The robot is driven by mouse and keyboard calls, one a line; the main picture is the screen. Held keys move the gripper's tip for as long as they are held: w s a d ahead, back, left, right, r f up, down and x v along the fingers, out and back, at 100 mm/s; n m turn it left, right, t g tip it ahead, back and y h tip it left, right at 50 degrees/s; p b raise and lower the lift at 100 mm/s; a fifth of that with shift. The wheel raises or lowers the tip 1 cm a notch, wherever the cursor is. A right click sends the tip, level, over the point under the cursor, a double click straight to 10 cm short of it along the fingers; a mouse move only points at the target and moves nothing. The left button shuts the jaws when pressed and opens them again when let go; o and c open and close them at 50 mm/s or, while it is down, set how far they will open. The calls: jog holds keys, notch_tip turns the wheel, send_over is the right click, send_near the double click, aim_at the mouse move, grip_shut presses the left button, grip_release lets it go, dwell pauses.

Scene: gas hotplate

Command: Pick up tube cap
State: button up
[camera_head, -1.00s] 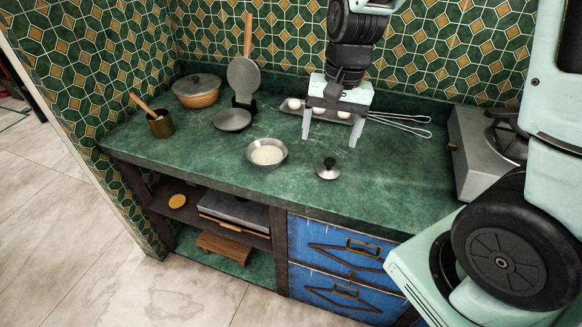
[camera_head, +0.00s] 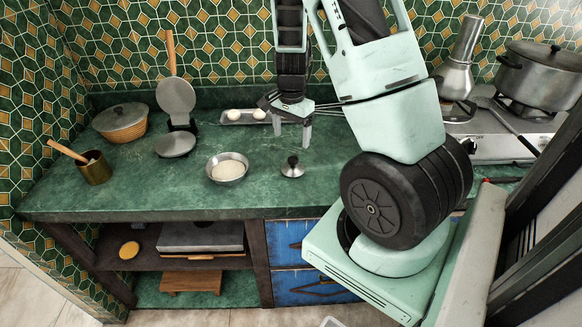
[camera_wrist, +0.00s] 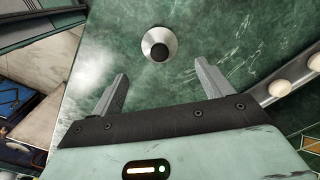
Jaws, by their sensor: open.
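The tube cap appears to be the small silver lid with a black knob (camera_head: 292,168), lying knob up on the green counter. It also shows in the wrist view (camera_wrist: 159,44), beyond the fingertips and between their lines. My gripper (camera_head: 292,133) is open and empty above the counter, just behind the cap in the head view. In the wrist view its two fingers (camera_wrist: 160,78) are spread wide and touch nothing.
A metal bowl of pale powder (camera_head: 227,168) stands left of the cap. A tray with white balls (camera_head: 245,116) lies behind, near my gripper. A gas hotplate (camera_head: 490,135) with a pot (camera_head: 540,75) is at the right. The counter (camera_head: 130,190) is clear in front.

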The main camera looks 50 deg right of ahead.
aim_at(293, 159)
notch_tip(293, 159, down, 5)
jog(key=shift+s+d+f+p, duration=0.15)
jog(key=shift+f+p, duration=0.25)
jog(key=shift+f, duration=0.95)
jog(key=shift+w+d+f+p, duration=0.1)
jog(key=shift+f+p, duration=0.25)
jog(key=shift+f, duration=1)
jog(key=shift+s, duration=0.1)
jog(key=c, duration=1.3)
